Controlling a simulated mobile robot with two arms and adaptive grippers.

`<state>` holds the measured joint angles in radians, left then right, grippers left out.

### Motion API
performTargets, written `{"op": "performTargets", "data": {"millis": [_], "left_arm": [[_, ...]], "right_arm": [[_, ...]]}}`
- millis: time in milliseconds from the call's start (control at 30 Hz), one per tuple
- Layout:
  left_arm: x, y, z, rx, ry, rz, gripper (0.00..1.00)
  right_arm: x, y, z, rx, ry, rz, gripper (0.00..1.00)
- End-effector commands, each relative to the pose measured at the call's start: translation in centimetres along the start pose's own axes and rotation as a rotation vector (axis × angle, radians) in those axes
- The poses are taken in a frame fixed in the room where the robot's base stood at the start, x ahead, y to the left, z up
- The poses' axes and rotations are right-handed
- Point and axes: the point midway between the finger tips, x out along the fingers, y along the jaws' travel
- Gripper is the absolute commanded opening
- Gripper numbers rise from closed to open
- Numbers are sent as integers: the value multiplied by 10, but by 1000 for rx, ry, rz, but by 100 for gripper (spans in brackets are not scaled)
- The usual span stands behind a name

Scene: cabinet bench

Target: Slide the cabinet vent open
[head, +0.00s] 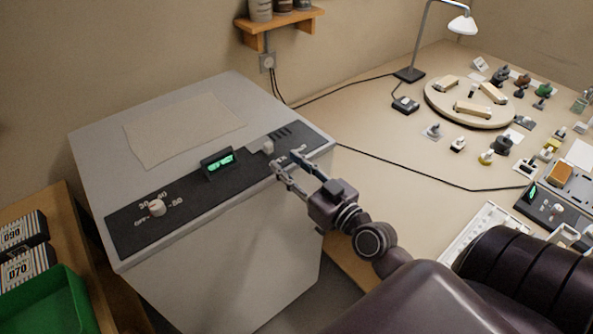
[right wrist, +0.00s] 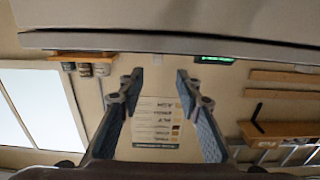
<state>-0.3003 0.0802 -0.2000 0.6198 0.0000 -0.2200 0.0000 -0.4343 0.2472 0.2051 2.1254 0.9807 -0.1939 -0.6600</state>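The cabinet (head: 225,265) is a pale grey box with a dark control panel (head: 190,195) along the front of its top. A small light knob (head: 268,146) stands on the panel beside dark vent slots (head: 280,133); I cannot tell how far the vent is open. My right gripper (head: 287,161) is at the panel's front edge, just in front of the knob and apart from it. In the right wrist view its two fingers (right wrist: 160,80) are spread with nothing between them. The cabinet's edge (right wrist: 170,42) crosses the top of that view. My left gripper is not in view.
A lit green display (head: 219,163) and a round dial (head: 157,207) are on the panel left of the knob. A paper sheet (head: 185,130) lies on the cabinet top. The bench (head: 375,155) at right holds a turntable (head: 470,118) and many small parts.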

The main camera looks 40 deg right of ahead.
Motion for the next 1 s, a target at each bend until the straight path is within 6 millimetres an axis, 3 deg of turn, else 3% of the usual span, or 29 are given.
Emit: {"op": "performTargets", "data": {"millis": [300, 867, 1000], "left_arm": [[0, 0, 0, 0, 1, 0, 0], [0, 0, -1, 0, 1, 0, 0], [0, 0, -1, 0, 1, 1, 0]], "right_arm": [[-26, -1, 0, 1, 0, -1, 32], [-28, 0, 0, 1, 1, -1, 32], [-27, 2, 14, 3, -23, 6, 32]]}}
